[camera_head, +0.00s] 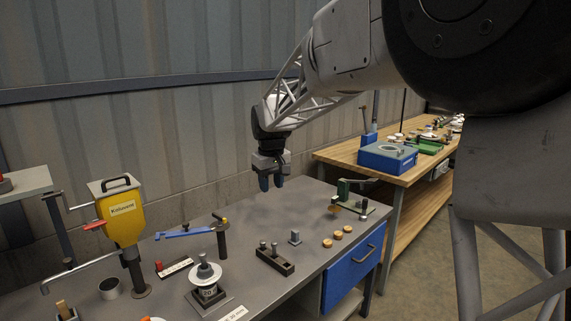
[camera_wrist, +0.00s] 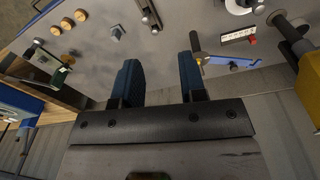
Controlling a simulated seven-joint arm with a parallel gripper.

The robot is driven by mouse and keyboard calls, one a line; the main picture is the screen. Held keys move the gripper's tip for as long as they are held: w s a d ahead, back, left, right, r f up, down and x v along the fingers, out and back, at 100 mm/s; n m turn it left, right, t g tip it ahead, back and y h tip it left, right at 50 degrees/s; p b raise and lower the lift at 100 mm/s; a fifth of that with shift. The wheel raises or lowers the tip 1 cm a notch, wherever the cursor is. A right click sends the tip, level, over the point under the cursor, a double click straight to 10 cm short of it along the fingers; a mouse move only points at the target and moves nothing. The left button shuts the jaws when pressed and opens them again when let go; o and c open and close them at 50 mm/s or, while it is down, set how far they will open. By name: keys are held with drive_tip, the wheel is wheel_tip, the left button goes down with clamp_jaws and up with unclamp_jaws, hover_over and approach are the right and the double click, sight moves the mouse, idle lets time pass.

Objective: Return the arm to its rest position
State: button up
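My gripper (camera_head: 271,183) hangs pointing down above the back part of the grey workbench (camera_head: 262,215), clear of everything on it. In the wrist view its two blue fingers (camera_wrist: 160,82) stand apart with only the bare bench top between them. The gripper is open and empty. My arm reaches in from the upper right in the head view.
A yellow dispenser (camera_head: 121,220), a white insulator (camera_head: 206,277), a blue-handled lever (camera_head: 190,232), a dark block with pins (camera_head: 275,260) and several wooden discs (camera_head: 338,235) stand on the bench. A green press (camera_head: 345,193) is at its right. A wooden table (camera_head: 350,155) stands behind.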

drive_tip(key=s+d+r+m, duration=0.2)
drive_tip(key=s+d+r, duration=0.1)
drive_tip(key=s+d, duration=0.8)
drive_tip(key=s+d+f+m, duration=0.1)
drive_tip(key=s+d+f, duration=0.2)
drive_tip(key=s, duration=0.8)
drive_tip(key=s+d+f+m+t, duration=0.1)
drive_tip(key=s+d+f+m, duration=0.1)
drive_tip(key=s, duration=0.9)
drive_tip(key=s+d+f+m, duration=0.1)
drive_tip(key=s+d+f, duration=0.3)
drive_tip(key=s, duration=0.7)
drive_tip(key=d, duration=0.2)
drive_tip(key=shift+s+d+m+t, duration=0.3)
drive_tip(key=shift+s+m+t, duration=0.1)
